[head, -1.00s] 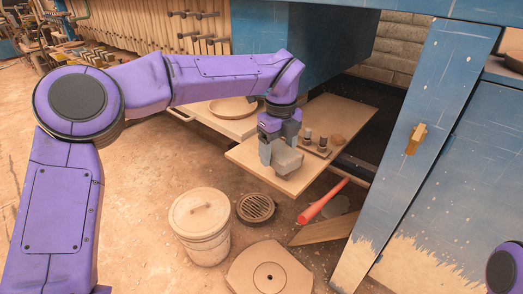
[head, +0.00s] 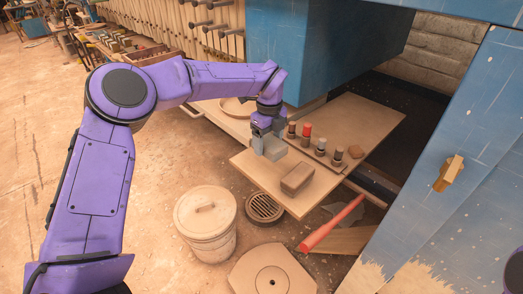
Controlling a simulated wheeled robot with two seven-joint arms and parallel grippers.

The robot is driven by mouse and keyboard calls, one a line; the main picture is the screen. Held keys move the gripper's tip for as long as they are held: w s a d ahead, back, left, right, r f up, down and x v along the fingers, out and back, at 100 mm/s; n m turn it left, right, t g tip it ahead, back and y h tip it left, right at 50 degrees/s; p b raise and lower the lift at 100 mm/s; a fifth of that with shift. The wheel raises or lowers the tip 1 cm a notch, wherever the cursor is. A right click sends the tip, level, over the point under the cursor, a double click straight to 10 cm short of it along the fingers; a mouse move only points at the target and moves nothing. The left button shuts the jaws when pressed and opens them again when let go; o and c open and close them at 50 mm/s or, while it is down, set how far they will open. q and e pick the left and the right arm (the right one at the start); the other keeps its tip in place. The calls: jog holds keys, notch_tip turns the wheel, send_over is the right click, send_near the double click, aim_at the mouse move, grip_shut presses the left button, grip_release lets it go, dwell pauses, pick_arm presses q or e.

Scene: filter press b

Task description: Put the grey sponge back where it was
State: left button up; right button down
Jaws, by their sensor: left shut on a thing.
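My left gripper (head: 267,143) is over the pale board (head: 248,165), near its left part. It is shut on a grey block, which looks like the grey sponge (head: 276,152). The fingers partly hide the sponge. I cannot tell whether it touches the board or hangs just above it. A brown block (head: 297,178) lies on the board to the right of the sponge and nearer to me. My right gripper is not in view.
Several small bottles, one red-topped (head: 306,133), stand in a row behind. A brown lump (head: 356,151) lies to their right. A round dish (head: 236,107) is at the back. Below are a lidded bucket (head: 205,215), a drain grate (head: 264,208) and a red bar (head: 330,225).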

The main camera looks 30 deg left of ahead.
aim_at(261, 161)
pick_arm(q)
jog(key=a+f, duration=0.1)
jog(key=w+a+f, duration=0.1)
jog(key=f, duration=0.1)
jog(key=shift+a+f, duration=0.15)
jog(key=shift+a, duration=0.2)
notch_tip(261, 161, down, 3)
jog(key=shift+a+r, duration=0.1)
jog(key=shift+f, duration=0.3)
jog(key=shift+f, duration=0.2)
jog(key=o, duration=0.9)
jog(key=shift+r, duration=0.1)
